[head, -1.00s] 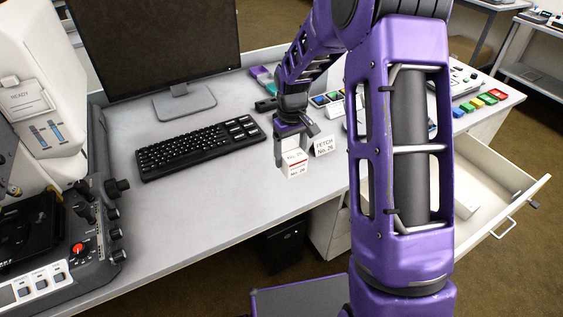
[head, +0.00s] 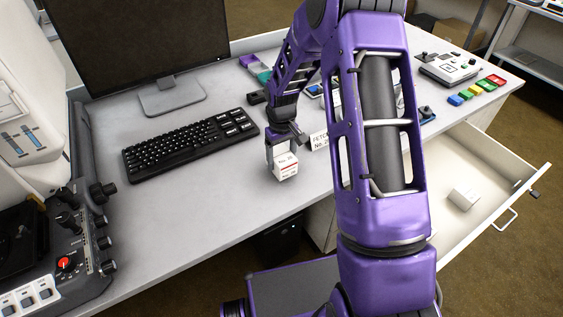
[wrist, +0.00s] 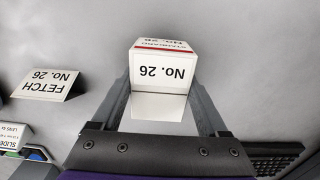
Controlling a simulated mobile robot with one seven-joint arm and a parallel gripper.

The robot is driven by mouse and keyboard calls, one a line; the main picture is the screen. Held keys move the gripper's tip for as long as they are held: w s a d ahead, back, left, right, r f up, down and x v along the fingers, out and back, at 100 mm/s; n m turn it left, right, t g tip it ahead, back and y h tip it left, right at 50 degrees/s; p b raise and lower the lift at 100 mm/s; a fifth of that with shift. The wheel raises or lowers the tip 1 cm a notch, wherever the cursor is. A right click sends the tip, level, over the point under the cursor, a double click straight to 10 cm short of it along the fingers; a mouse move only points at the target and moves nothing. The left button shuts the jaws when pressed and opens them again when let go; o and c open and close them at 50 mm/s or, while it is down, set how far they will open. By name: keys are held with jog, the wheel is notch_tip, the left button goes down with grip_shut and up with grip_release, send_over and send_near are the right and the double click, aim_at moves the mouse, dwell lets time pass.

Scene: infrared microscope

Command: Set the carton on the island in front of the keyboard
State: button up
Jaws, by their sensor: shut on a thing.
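The carton (head: 285,166) is a small white box with a red stripe and "No. 26" on it. It also shows in the wrist view (wrist: 163,72), between the two fingers. My gripper (head: 282,158) is shut on it, low over the island (head: 215,205); I cannot tell whether the carton touches the top. The black keyboard (head: 190,145) lies on the island to the left of the carton in the head view. A corner of the keyboard shows at lower right in the wrist view (wrist: 270,158).
A "FETCH No. 26" card (head: 319,141) stands right of the carton. The monitor (head: 135,40) stands behind the keyboard. A control unit (head: 65,250) is at left. An open drawer (head: 490,185) at right holds another small white box (head: 463,197). The island's front is clear.

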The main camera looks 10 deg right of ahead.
aim_at(281, 155)
jog(key=shift+f, duration=1)
jog(key=o, duration=1.3)
notch_tip(281, 155, up, 12)
jog(key=shift+r+p, duration=0.15)
jog(key=shift+p, duration=0.3)
